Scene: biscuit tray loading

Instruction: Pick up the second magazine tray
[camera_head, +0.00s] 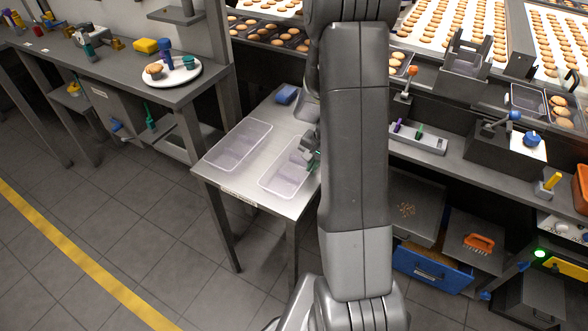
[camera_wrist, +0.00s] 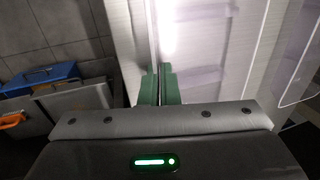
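Two clear, shallow magazine trays lie side by side on a small metal table, a left one (camera_head: 238,145) and a right one (camera_head: 284,176). Both look empty. In the head view my gripper (camera_head: 313,160) is at the right wall of the right tray, partly hidden behind my arm. In the wrist view the green fingertips of my gripper (camera_wrist: 160,86) are close together, one on each side of that tray's thin wall (camera_wrist: 154,45). They look shut on it. The tray looks level, at or very near the table top; any small gap is not visible.
The small table (camera_head: 215,176) has a bare strip along its front. A blue block (camera_head: 287,95) lies at its back. A bench with a white plate (camera_head: 173,73) stands at left. A machine bench with biscuit belts stands behind; an open blue drawer (camera_head: 432,268) is at lower right.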

